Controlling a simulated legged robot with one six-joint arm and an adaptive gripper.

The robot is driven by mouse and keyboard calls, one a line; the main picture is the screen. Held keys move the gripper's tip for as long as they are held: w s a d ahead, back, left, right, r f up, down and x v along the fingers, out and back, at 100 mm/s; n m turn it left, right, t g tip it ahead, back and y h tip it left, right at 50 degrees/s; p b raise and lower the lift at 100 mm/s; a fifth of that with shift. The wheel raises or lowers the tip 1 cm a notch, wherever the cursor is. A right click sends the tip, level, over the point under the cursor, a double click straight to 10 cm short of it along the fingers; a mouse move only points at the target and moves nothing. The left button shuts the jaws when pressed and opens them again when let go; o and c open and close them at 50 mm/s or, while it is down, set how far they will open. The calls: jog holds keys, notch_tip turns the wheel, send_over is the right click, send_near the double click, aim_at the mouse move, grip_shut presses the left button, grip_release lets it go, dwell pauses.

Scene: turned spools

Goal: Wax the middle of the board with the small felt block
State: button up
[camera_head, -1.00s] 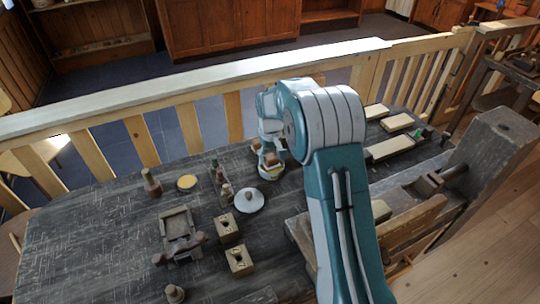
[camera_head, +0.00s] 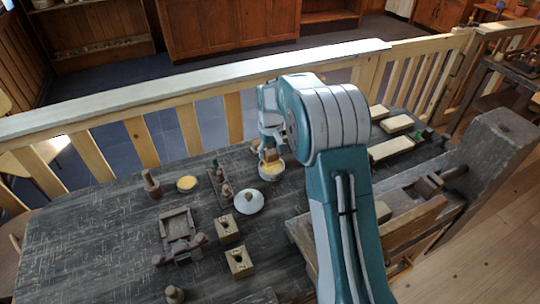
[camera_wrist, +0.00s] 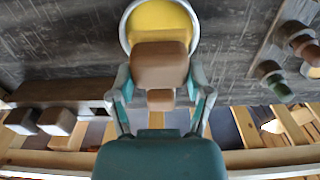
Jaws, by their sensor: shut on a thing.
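My gripper (camera_wrist: 160,98) is shut on a small brown block (camera_wrist: 159,62), its fingers on either side of the block's narrower lower part. The block is in front of a pale round dish (camera_wrist: 125,35) with a yellow filling (camera_wrist: 162,18), hiding part of it. In the head view the block (camera_head: 269,155) is at the dish (camera_head: 271,174); I cannot tell whether it touches the yellow. My gripper (camera_head: 270,148) is partly hidden there by my arm. Pale boards (camera_head: 391,148) lie to the right, past my arm; which one is the task's board is unclear.
A white disc (camera_head: 249,201), a yellow round piece (camera_head: 187,183), a rack of turned pieces (camera_head: 222,185) and two square blocks (camera_head: 239,262) stand left of my arm. A wooden vise (camera_head: 420,215) is at right. A railing (camera_head: 200,95) runs along the far edge.

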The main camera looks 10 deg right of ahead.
aim_at(270, 150)
jog(key=shift+r, duration=2.2)
